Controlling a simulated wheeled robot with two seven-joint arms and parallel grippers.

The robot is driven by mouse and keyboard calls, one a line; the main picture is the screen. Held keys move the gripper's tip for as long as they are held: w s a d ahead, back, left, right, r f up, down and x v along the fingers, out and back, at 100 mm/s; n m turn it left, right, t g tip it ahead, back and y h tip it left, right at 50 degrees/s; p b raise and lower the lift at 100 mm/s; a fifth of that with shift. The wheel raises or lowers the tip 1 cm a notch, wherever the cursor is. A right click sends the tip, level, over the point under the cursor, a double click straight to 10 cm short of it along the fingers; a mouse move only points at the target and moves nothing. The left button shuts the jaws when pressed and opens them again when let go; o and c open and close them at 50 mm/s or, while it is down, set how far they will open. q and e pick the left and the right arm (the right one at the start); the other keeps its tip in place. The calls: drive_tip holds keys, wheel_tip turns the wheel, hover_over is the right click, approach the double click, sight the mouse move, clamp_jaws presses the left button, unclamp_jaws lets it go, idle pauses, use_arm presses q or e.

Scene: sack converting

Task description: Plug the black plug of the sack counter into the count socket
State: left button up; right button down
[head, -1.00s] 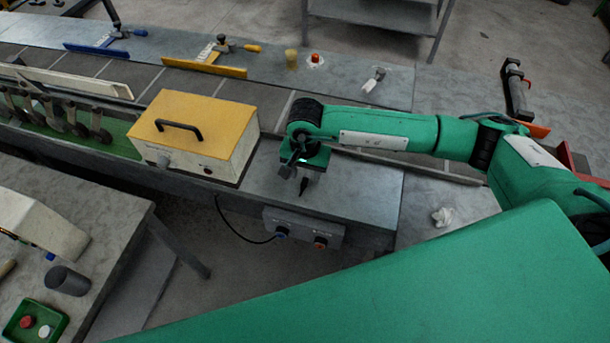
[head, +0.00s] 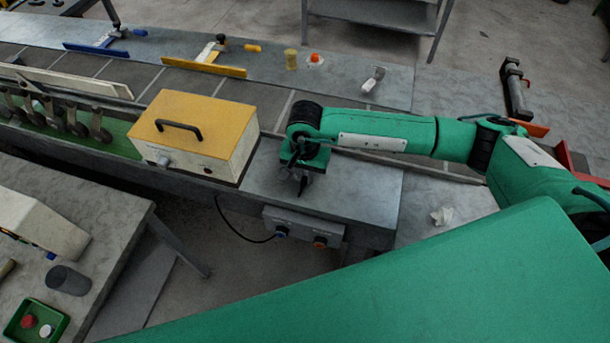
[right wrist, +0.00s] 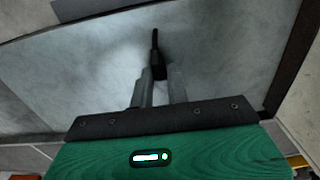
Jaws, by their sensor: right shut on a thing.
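My right gripper (head: 302,186) points down over the bare metal end of the bench, right of the yellow-topped box (head: 205,120). In the right wrist view its fingers (right wrist: 158,88) are shut on a small black plug (right wrist: 158,66), with a thin black piece extending up from it. In the head view the plug is hard to separate from the dark fingers. Below the bench edge is a grey socket panel (head: 301,227) with a blue-ringed socket (head: 281,232) and an orange-red one (head: 320,242). I cannot tell which is the count socket. My left gripper is not in view.
A black cable (head: 238,234) hangs from near the box to the panel's blue side. The bench right of my gripper is clear.

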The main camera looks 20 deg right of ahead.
sight(305, 177)
wheel_tip(305, 177, up, 20)
drive_tip(key=f+b, duration=0.1)
drive_tip(key=b, duration=0.6)
drive_tip(key=d+f+n, duration=0.6)
drive_tip(key=f, duration=0.1)
drive_tip(key=shift+s+d+f+n, duration=0.15)
drive_tip(key=shift+s+f+n, duration=0.2)
drive_tip(key=shift+f+n, duration=0.05)
drive_tip(key=shift+s, duration=0.1)
